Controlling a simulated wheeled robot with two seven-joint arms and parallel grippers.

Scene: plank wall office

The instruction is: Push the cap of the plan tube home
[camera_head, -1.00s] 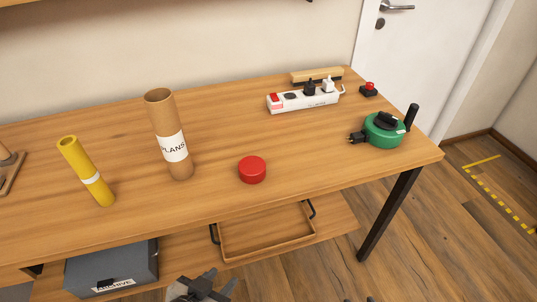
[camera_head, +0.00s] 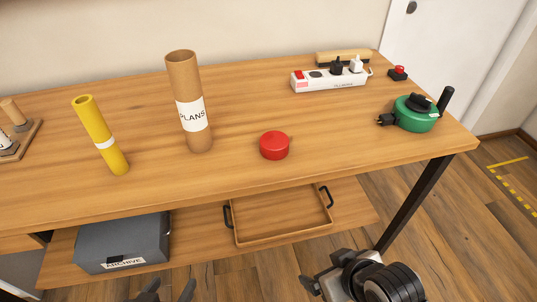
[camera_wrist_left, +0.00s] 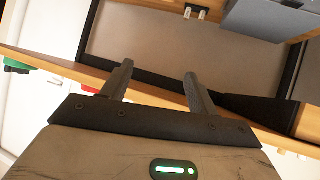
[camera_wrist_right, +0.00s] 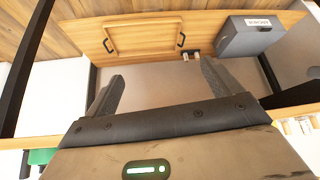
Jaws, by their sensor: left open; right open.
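The plan tube (camera_head: 185,85) is a brown cardboard tube with a white PLANS label. It stands on the desk, its top open and bare. The cap (camera_head: 274,146), a round red disc, lies on the desk to the right of the tube, apart from it. My left gripper (camera_head: 170,291) is open at the bottom edge of the head view, below the desk's front edge; its fingers (camera_wrist_left: 157,88) are empty. My right gripper (camera_head: 323,271) is open, in front of the desk, below and right of the cap; its fingers (camera_wrist_right: 160,88) are empty.
A yellow tube (camera_head: 98,130) stands left of the plan tube. A white power strip (camera_head: 328,79) and a green reel (camera_head: 415,114) are at the right. A grey archive box (camera_head: 110,243) and a wooden tray (camera_head: 282,238) sit on the lower shelf. The desk front near the cap is clear.

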